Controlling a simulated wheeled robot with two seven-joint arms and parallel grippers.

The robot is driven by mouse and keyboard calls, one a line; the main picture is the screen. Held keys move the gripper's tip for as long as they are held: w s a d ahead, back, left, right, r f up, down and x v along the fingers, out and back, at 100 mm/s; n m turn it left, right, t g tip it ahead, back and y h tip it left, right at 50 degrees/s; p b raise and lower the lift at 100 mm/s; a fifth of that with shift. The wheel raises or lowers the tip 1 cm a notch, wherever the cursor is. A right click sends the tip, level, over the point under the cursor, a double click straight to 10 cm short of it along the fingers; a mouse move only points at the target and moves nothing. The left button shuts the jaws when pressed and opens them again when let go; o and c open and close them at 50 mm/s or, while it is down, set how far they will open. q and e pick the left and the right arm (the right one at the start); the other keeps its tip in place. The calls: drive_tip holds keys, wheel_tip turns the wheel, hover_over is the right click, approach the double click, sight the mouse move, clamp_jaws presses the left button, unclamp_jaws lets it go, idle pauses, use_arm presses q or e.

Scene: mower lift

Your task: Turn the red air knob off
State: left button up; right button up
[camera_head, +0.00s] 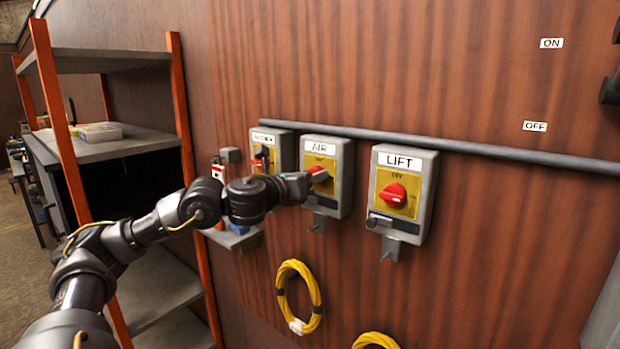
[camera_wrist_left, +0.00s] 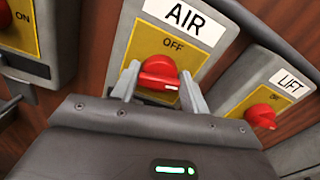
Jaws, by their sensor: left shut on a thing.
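The red air knob (camera_wrist_left: 158,72) sits on a yellow plate marked OFF, on the grey box labelled AIR (camera_head: 340,150). In the left wrist view, my left gripper (camera_wrist_left: 158,92) has one finger on each side of the knob and is shut on it. The knob's handle lies roughly crosswise in that view, with a white mark at its right end. In the head view my left gripper (camera_head: 306,184) reaches the AIR box from the left and partly hides the knob. My right gripper is not in view.
The LIFT box (camera_head: 428,180) with its own red knob (camera_head: 394,195) stands right of AIR, and another switch box (camera_head: 286,150) stands left. A grey pipe (camera_head: 450,144) runs along the wall. Yellow coils (camera_head: 314,294) hang below. An orange-framed shelf (camera_head: 105,62) stands left.

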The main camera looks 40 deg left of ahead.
use_arm(q)
drive_tip(key=shift+a+f+n+p, duration=0.1)
drive_tip(key=shift+n+p, duration=0.5)
drive_tip(key=shift+n, duration=3.25)
drive_tip(key=shift+a+f+n+p, duration=0.1)
drive_tip(key=shift+n+p, duration=0.45)
drive_tip(key=shift+n, duration=3.3)
drive_tip(key=o, duration=0.9)
